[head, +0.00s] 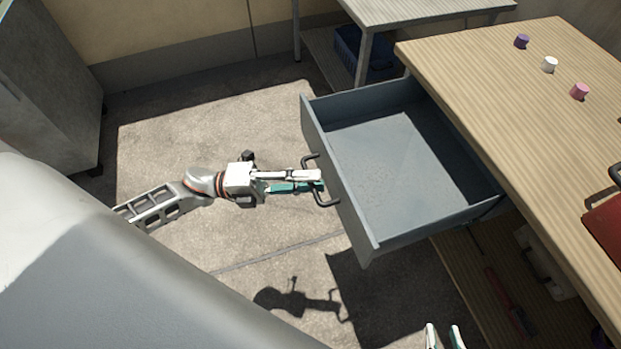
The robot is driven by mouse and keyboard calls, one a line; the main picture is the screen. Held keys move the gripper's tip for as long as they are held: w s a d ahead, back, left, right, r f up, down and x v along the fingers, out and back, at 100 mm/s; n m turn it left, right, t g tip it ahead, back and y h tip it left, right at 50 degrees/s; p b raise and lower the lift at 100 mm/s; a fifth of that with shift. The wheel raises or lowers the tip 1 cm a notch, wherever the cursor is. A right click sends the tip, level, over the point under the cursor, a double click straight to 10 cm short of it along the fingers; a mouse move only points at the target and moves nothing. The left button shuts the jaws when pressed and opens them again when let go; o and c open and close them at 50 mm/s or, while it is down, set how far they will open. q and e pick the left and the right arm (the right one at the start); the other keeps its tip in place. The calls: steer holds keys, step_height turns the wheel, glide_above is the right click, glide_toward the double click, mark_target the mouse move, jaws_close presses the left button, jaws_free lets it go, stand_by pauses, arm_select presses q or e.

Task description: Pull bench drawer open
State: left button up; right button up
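The grey bench drawer (345,185) is pulled well out from under the wooden-topped bench (500,100). It looks empty inside. Its dark bar handle (326,201) is on the front panel. My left gripper (321,180) reaches in from the left. Its white and green fingers are close together at the middle of the handle and appear shut on it; they hide the part of the bar between them. My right gripper (445,331) shows only as two fingertips at the bottom edge. They are apart with nothing seen between them.
Purple, white (550,64) and pink (579,91) small pieces stand on the bench, with a red object (606,227) at the right edge. A grey table (420,10) stands behind and a grey cabinet (45,90) at far left. Floor left of the drawer is clear.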

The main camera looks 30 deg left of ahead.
arm_select(q)
steer(key=v, duration=1.1)
steer(key=shift+a, duration=0.3)
steer(key=shift+s, duration=0.15)
